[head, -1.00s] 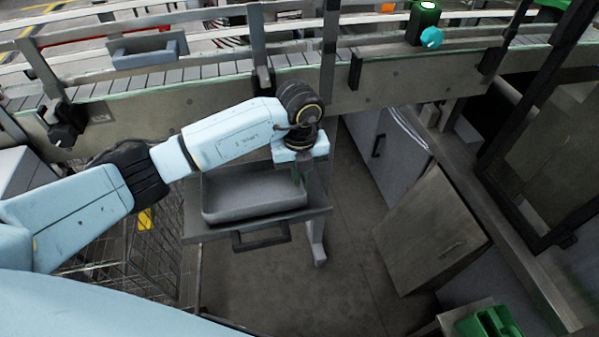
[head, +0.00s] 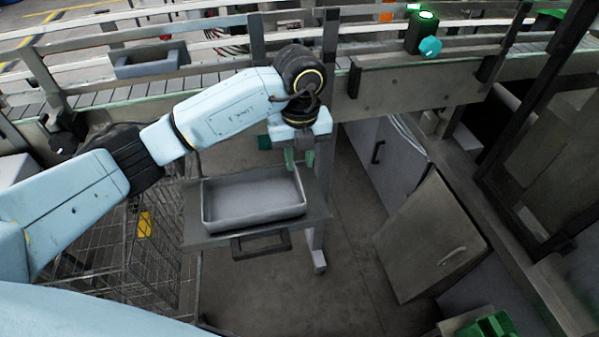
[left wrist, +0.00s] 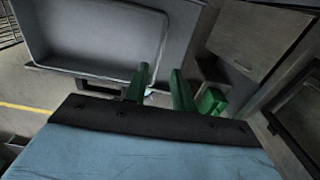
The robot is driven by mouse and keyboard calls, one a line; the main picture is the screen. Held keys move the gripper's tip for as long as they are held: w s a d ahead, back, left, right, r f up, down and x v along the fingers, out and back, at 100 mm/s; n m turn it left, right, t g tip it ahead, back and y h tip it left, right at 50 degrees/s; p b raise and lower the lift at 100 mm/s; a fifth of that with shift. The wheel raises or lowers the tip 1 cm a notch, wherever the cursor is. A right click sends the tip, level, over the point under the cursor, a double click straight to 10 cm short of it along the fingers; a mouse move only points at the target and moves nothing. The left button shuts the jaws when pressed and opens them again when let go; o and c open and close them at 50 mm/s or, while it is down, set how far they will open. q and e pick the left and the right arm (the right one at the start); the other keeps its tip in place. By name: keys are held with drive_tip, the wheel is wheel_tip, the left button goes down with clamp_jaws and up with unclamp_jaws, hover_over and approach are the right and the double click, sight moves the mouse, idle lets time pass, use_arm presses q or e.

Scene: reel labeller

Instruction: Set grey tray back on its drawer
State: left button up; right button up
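The grey tray (head: 252,200) lies flat and empty on its pulled-out drawer (head: 317,203), which has a dark handle (head: 262,245) at the front. The tray also shows in the left wrist view (left wrist: 85,38). The fingertips look clear of the rim. My right gripper is not in view.
The conveyor (head: 420,85) with its rails runs across behind the drawer. A grey bin (head: 150,62) sits on it. A wire basket cart (head: 110,240) stands left, a cabinet with a tilted door (head: 430,240) right. The floor (head: 340,270) between is clear.

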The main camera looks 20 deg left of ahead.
use_arm(q)
drive_tip(key=shift+r, duration=2.15)
